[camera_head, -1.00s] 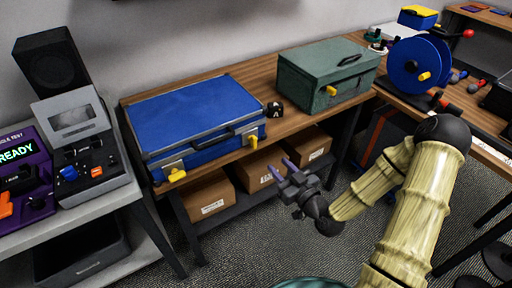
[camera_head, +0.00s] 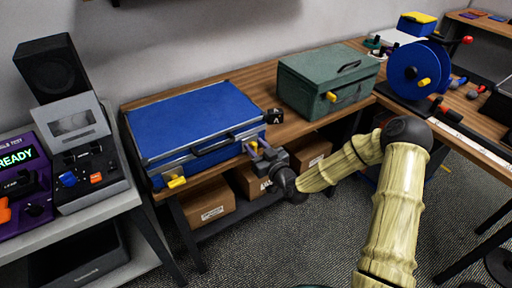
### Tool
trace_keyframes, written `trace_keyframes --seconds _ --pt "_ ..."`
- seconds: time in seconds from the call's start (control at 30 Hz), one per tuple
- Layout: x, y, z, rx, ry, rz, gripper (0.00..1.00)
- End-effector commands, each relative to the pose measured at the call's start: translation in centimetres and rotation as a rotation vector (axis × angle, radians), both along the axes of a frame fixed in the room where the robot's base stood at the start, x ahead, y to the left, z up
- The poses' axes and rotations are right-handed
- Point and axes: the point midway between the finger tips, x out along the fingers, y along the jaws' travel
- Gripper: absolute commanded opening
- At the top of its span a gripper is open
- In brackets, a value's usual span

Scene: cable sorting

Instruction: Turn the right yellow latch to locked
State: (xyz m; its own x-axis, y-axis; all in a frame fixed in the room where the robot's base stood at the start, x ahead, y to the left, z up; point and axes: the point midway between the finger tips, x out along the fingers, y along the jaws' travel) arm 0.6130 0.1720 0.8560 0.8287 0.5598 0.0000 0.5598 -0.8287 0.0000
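The closed blue case (camera_head: 195,118) lies on the wooden bench with two yellow latches on its front. The left yellow latch (camera_head: 176,182) is in plain view at the front left corner. The right yellow latch (camera_head: 253,146) is near the front right corner, partly hidden by my gripper.
A green box (camera_head: 310,85) with a yellow latch (camera_head: 331,97) stands to the right on the bench (camera_head: 280,132). A small black cube (camera_head: 274,116) sits beside the case. Cardboard boxes (camera_head: 207,203) are on the shelf below. A blue reel (camera_head: 418,67) stands at the right.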

Motion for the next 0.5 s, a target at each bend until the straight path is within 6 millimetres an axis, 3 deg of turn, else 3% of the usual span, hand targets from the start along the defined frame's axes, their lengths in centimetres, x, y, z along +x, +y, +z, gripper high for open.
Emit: trace_keyframes --seconds 0.17,0.33,0.5 --pt "-0.03 -0.03 -0.02 0.0 0.0 0.0 0.34" --pt "-0.04 -0.04 -0.03 0.0 0.0 0.0 0.01" --pt "-0.06 -0.04 -0.03 0.001 0.001 0.0 0.0"
